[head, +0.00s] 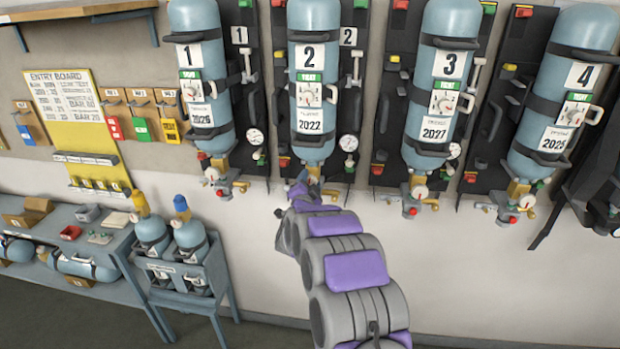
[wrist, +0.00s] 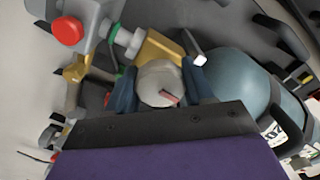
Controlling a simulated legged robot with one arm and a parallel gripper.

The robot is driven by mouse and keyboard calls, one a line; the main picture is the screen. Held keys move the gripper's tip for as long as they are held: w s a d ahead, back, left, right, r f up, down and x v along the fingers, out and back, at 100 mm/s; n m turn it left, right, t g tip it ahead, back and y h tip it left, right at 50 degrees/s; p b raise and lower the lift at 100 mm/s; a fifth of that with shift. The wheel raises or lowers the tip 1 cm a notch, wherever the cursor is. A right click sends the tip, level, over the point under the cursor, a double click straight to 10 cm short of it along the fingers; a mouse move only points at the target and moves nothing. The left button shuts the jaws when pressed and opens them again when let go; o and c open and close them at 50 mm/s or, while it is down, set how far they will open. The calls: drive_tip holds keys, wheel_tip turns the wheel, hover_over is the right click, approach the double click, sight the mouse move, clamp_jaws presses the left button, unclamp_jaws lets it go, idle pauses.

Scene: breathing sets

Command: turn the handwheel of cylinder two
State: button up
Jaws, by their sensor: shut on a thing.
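Cylinder two (head: 312,120) is a light blue bottle strapped upright to a dark backplate on the wall, with a white label 2. In the head view my arm reaches up to its valve, and my gripper (head: 300,188) covers most of the valve and handwheel. In the wrist view my gripper (wrist: 160,88) has its dark blue fingers on both sides of a round, pale grey handwheel (wrist: 155,75) with a red mark, shut on it. The brass valve body (wrist: 160,48) sits just behind the handwheel, and part of the blue cylinder (wrist: 235,85) shows at right.
Cylinder one (head: 203,80), cylinder three (head: 440,90) and cylinder four (head: 570,90) hang alongside with their own valves. A red knob (wrist: 68,31) is close to my gripper at upper left. A blue rack (head: 185,270) with bottles stands below left.

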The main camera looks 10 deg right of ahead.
drive_tip(key=n+p, duration=0.1)
drive_tip(key=n, duration=0.1)
drive_tip(key=n+p, duration=0.1)
drive_tip(key=shift+f+n, duration=0.4)
drive_tip(key=n+p, duration=0.2)
drive_tip(key=n, duration=0.1)
drive_tip(key=n+p, duration=0.1)
drive_tip(key=shift+s+d+f+n, duration=0.1)
drive_tip(key=shift+s+f+n, duration=0.05)
drive_tip(key=shift+f+n, duration=0.15)
drive_tip(key=n+p, duration=0.2)
drive_tip(key=n, duration=0.2)
drive_tip(key=shift+s+d, duration=0.1)
drive_tip(key=shift+o, duration=0.3)
drive_tip(key=n+p, duration=0.1)
drive_tip(key=n, duration=0.3)
drive_tip(key=shift+f+p, duration=0.15)
drive_tip(key=shift+p, duration=0.15)
drive_tip(key=shift+r, duration=0.6)
